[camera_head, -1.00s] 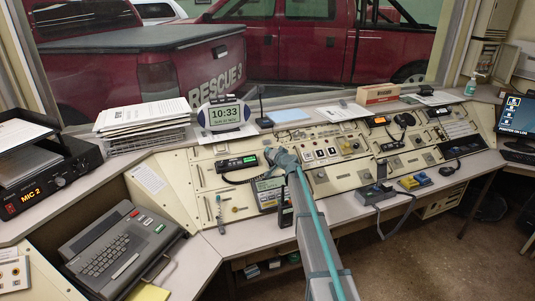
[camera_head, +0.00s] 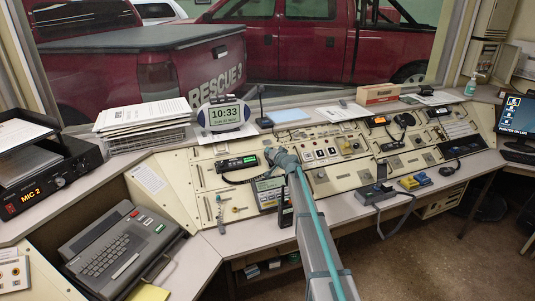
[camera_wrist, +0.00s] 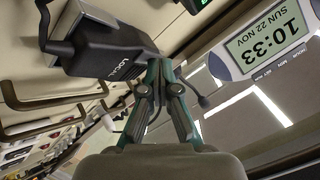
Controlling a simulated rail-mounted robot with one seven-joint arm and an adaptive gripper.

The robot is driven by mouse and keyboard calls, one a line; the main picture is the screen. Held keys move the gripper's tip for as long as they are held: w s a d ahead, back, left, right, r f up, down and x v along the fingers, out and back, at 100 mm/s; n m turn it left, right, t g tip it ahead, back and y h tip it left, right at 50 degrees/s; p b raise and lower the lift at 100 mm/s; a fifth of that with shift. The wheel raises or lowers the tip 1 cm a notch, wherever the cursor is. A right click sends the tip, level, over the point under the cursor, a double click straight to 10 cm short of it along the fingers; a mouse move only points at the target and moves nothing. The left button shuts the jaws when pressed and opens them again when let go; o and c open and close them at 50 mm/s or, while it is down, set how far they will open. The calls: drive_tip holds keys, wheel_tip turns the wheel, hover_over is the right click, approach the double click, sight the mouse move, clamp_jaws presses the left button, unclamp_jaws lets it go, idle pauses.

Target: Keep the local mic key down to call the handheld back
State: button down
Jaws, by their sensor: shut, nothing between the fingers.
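The local mic is a black box marked LOCAL (camera_wrist: 122,65) in the wrist view, with a pale grey key-like piece (camera_wrist: 85,22) at its upper side. In the head view its dark base (camera_head: 264,122) stands on the ledge right of the clock, with a thin upright stalk. My gripper (camera_wrist: 160,66) is shut and empty, its fingertips beside the box's right end in the wrist view. I cannot tell whether they touch it. In the head view my gripper (camera_head: 274,152) is over the console, below the mic. A dark handheld-like unit (camera_head: 285,214) is partly hidden by my arm.
The clock (camera_head: 224,114) stands close by on the left and shows large in the wrist view (camera_wrist: 266,36). White papers (camera_head: 290,115) lie right of the mic. Sloped console panels with handsets and keys lie below. The window is behind the ledge.

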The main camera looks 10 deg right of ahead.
drive_tip(key=shift+s+r, duration=0.1)
idle(0.8)
drive_tip(key=shift+s+d+r, duration=0.1)
drive_tip(key=shift+s+r, duration=0.25)
drive_tip(key=shift+r, duration=0.2)
